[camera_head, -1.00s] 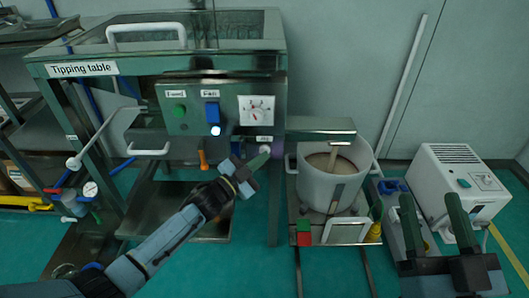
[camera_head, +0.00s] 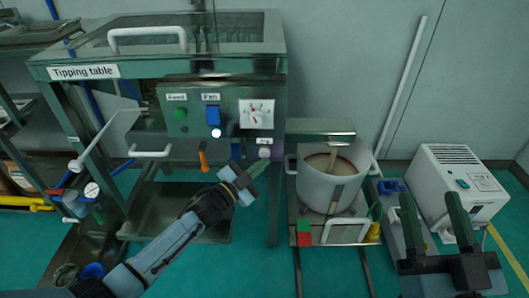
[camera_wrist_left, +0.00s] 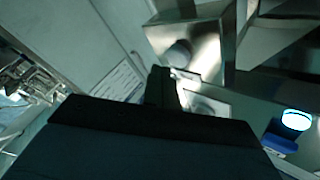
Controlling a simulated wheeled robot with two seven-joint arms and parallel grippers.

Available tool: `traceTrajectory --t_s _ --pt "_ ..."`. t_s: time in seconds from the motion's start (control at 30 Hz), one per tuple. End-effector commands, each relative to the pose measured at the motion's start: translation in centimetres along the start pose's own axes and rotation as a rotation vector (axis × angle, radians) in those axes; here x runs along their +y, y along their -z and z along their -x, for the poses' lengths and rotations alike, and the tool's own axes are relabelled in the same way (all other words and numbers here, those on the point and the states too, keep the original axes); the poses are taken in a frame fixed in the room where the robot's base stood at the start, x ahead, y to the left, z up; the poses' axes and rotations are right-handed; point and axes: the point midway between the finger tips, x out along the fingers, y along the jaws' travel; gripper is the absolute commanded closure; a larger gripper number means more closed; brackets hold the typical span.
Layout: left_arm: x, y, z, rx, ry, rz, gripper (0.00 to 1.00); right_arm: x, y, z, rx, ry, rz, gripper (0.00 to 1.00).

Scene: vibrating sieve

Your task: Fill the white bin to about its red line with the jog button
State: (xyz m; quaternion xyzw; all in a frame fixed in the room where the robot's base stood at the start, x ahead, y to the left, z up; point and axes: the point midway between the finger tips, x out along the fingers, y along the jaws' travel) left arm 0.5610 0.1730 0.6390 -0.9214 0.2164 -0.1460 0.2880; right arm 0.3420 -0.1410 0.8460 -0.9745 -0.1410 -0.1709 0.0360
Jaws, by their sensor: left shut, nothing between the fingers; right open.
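The white bin (camera_head: 313,192) stands on a low platform right of the machine, under its metal spout (camera_head: 320,131). Brown material lies inside it, and a tan upright strip shows in its mouth; I cannot tell whether that is a falling stream. The pale round button (camera_head: 264,153) below the gauge seems to be the jog button; a round grey knob (camera_wrist_left: 180,53) in the left wrist view seems the same. My left gripper (camera_head: 250,176) is shut and empty, just below the button, apart from it. My right gripper (camera_head: 432,215) is open and empty at the right.
The control panel carries a green button (camera_head: 181,114), a blue switch (camera_head: 212,115), a lit lamp (camera_head: 216,133) and a gauge (camera_head: 256,113). An orange handle (camera_head: 203,160) hangs below. A white machine (camera_head: 452,182) stands at the right. Red and green blocks (camera_head: 304,233) sit before the bin.

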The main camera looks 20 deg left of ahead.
Motion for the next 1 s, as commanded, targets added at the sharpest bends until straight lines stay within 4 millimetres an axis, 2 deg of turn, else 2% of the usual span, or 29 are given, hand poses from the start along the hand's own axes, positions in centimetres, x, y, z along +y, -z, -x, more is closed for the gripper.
traceTrajectory --t_s 0.33,0.7,1.0 --pt "0.2 0.2 0.3 0.0 -0.001 0.002 1.0 0.0 0.3 -0.1 0.0 0.0 0.0 0.46" --pt "1.9 2.2 2.8 0.0 0.0 0.003 1.0 -0.1 2.4 -0.9 0.0 0.0 0.0 0.46" --pt "2.6 2.5 3.5 0.0 0.0 0.0 1.0 -0.1 2.7 -1.0 0.0 0.0 0.0 0.46"
